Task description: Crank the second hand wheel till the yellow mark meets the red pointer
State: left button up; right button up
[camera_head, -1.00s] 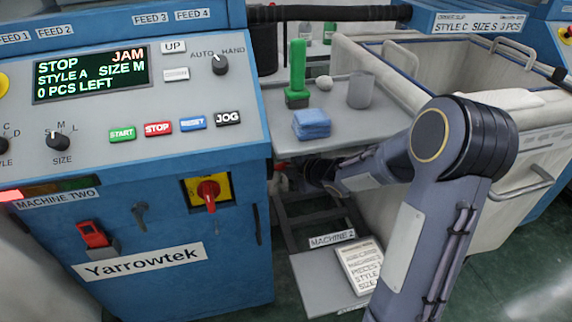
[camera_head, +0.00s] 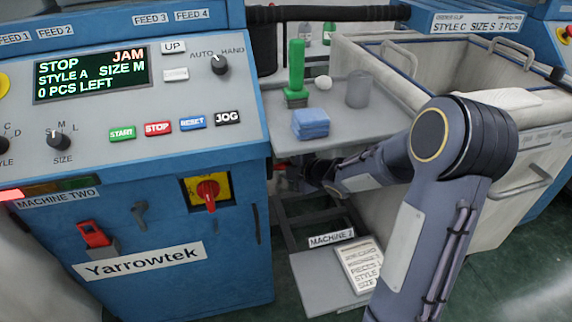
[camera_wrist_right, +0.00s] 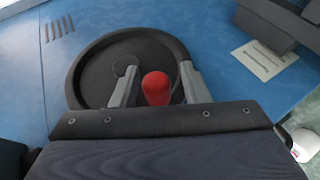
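In the right wrist view a round black hand wheel (camera_wrist_right: 95,75) sits against a blue machine side. Its red handle knob (camera_wrist_right: 156,88) stands between the two grey fingers of my right gripper (camera_wrist_right: 158,69). The fingers are apart, and a gap shows between the knob and the right-hand finger. In the head view my right gripper (camera_head: 308,174) reaches low beside the blue machine, partly hidden under the grey shelf. No yellow mark or red pointer can be made out on the wheel. My left gripper is in neither view.
The machine panel display (camera_head: 92,74) reads STOP, JAM. The grey shelf (camera_head: 345,142) above my right forearm holds a green object (camera_head: 296,70), blue folded cloth (camera_head: 311,123) and a grey cup (camera_head: 358,89). A large pale bin (camera_head: 500,150) stands right.

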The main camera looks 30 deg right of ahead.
jog(key=shift+s+d+r, duration=0.1)
jog(key=shift+r, duration=0.1)
jog(key=p+v, duration=0.2)
jog(key=v, duration=0.5)
jog(key=shift+s, duration=0.2)
